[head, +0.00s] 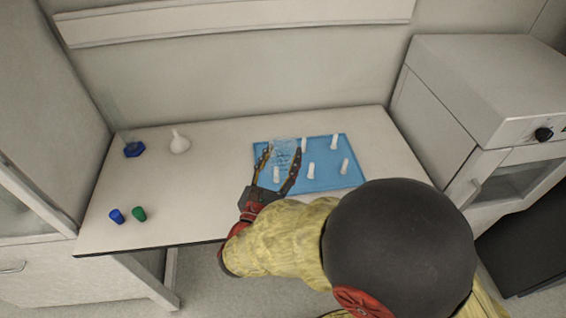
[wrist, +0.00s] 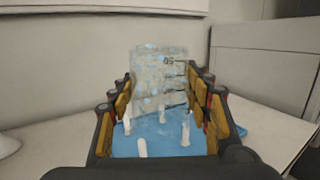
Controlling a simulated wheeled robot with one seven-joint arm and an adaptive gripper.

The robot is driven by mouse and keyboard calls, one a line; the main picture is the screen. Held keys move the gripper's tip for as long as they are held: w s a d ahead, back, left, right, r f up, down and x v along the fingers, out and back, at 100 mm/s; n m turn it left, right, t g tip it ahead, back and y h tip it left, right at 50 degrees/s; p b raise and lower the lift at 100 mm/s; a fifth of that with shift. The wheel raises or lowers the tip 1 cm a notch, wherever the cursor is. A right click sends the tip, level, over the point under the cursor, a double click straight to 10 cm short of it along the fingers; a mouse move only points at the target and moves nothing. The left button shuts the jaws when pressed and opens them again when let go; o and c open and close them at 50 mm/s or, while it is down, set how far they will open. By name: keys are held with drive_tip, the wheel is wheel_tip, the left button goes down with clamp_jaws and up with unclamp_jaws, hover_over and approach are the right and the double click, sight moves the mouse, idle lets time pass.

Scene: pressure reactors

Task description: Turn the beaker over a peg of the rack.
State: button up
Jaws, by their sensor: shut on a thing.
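The clear beaker (head: 284,148) is between the two fingers of my gripper (head: 282,153), above the left part of the blue rack (head: 325,183). In the wrist view the beaker (wrist: 160,85) looks see-through with dark scale marks, and the gripper (wrist: 160,95) is shut on its sides. I cannot tell for sure which way its mouth faces. The rack has several upright white pegs, among them one at the front left (head: 276,174) and one at the back right (head: 334,141). In the wrist view the rack (wrist: 170,148) and pegs (wrist: 185,134) show below and behind the beaker.
A white funnel-like piece (head: 180,142) and a clear vessel on a blue base (head: 133,149) stand at the table's back left. Blue (head: 116,215) and green (head: 139,214) stoppers lie front left. The table between them and the rack is clear. A wall stands behind.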

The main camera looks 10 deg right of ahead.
drive_tip(key=shift+w+f+b, duration=0.65)
drive_tip(key=shift+w+b, duration=1.1)
drive_tip(key=shift+w, duration=3.05)
drive_tip(key=shift+s+f+b, duration=0.1)
drive_tip(key=shift+f+b, duration=1.6)
drive_tip(key=shift+f, duration=4.6)
drive_tip(key=o, duration=1.4)
